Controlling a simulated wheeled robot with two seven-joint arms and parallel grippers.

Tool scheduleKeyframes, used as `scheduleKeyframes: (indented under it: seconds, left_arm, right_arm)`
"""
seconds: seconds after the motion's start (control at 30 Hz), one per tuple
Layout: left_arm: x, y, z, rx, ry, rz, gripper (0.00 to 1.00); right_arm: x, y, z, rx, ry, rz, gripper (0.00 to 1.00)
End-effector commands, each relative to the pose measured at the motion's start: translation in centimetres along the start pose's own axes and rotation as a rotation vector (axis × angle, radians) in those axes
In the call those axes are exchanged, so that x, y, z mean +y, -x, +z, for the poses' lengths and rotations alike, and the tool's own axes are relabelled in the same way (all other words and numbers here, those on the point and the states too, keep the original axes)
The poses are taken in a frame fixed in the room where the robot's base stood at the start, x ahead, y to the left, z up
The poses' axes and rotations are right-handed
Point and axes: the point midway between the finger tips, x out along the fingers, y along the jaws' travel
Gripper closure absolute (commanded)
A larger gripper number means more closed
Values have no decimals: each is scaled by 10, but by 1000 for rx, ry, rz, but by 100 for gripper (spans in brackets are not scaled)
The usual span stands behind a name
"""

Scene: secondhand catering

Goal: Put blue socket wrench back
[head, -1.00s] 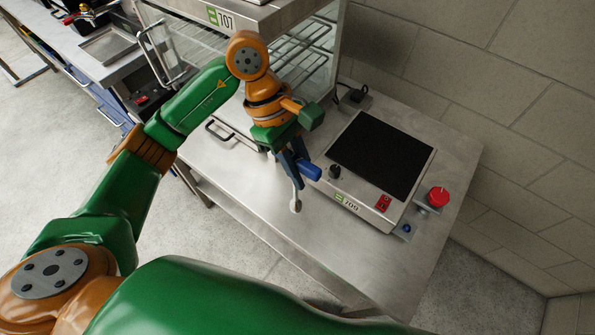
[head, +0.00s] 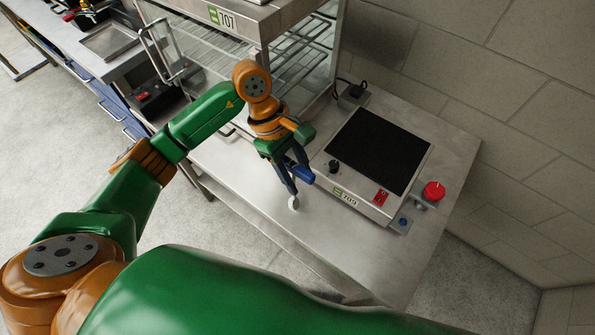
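The blue socket wrench (head: 304,174) is at the fingers of my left gripper (head: 292,177), by the front left corner of the hot plate. Its blue handle shows to the right of the near finger. A pale round metal end (head: 293,203) shows below the fingertips. The gripper appears shut on the wrench, though the fingers hide part of it. I cannot tell whether the metal end touches the steel table. My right gripper is not in view.
The hot plate (head: 379,150) labelled 709 stands on the steel table (head: 252,195), with a red button (head: 433,191) at its right. A glass-sided cabinet with wire shelves, labelled 707 (head: 221,16), stands behind my arm. The table's front strip is clear.

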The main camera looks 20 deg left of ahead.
Motion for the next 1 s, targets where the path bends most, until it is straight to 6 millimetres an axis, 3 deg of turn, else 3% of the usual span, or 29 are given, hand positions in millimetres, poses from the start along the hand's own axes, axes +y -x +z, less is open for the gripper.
scheduleKeyframes:
  seconds: [0.37,0.6,0.8,1.0]
  left_arm:
    - [1,6,1,1,0,2,48]
    - [2,60,-1,3,0,7,48]
    - [1,108,1,2,1,4,48]
    - [0,124,1,0,0,1,48]
  right_arm:
    - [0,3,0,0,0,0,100]
    - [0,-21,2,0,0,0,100]
    - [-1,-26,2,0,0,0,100]
    - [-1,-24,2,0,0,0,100]
